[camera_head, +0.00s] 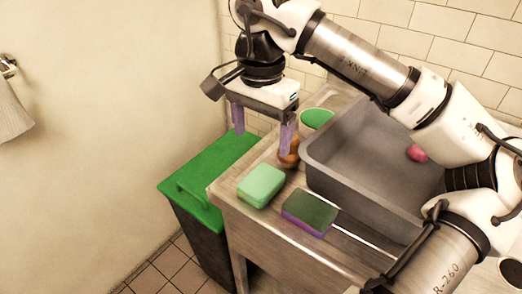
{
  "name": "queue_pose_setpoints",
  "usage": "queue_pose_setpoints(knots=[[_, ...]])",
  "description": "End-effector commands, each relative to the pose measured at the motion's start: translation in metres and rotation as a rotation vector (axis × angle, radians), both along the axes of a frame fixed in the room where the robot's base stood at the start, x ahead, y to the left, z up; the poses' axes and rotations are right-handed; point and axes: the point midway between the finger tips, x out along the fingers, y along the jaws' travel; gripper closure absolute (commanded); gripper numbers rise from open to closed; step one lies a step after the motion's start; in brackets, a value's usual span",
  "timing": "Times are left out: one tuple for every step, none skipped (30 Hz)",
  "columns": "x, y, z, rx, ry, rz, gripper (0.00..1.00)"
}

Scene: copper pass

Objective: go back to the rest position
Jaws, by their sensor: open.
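My gripper (262,118) hangs at the upper middle of the head view, pointing down, with its two purple fingers apart and nothing visible between them. It is above the left end of the metal counter (247,217), near the green-lidded bin. My white and metallic arm reaches in from the right, over the grey basin. The right finger partly covers a brown-orange object (289,158) on the counter; I cannot tell whether they touch.
A light green block (261,186) and a dark green and purple sponge (309,212) lie on the counter's front left. The grey basin (330,178) holds a pink item (417,153). A green round item (316,118) is behind. A green-lidded bin (207,180) stands left. Walls close the back and left.

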Motion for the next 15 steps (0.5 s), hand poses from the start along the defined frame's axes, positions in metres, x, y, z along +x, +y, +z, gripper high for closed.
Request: queue_pose_setpoints(knots=[[0.000,0.000,0.004,0.000,-0.001,0.001,0.21],[0.000,0.000,0.006,0.000,-0.001,0.001,0.21],[0.000,0.000,0.007,-0.001,-0.001,0.001,0.21],[0.000,0.000,0.008,-0.001,-0.001,0.001,0.21],[0.000,0.000,0.009,-0.001,-0.001,0.001,0.21],[0.000,0.000,0.009,-0.001,-0.001,0.001,0.21],[0.000,0.000,0.009,0.000,0.000,0.001,0.21],[0.000,0.000,0.009,0.000,0.000,0.001,0.21],[0.000,0.000,0.009,0.000,0.000,0.001,0.21],[0.000,0.000,0.009,0.000,0.000,0.001,0.21],[0.000,0.000,0.009,0.000,0.000,0.001,0.21],[0.000,0.000,0.009,0.000,0.000,0.001,0.21],[0.000,0.000,0.010,0.000,0.000,0.001,0.21],[0.000,0.000,0.011,0.000,0.000,0.001,0.21],[0.000,0.000,0.015,-0.001,-0.001,0.001,0.21]])
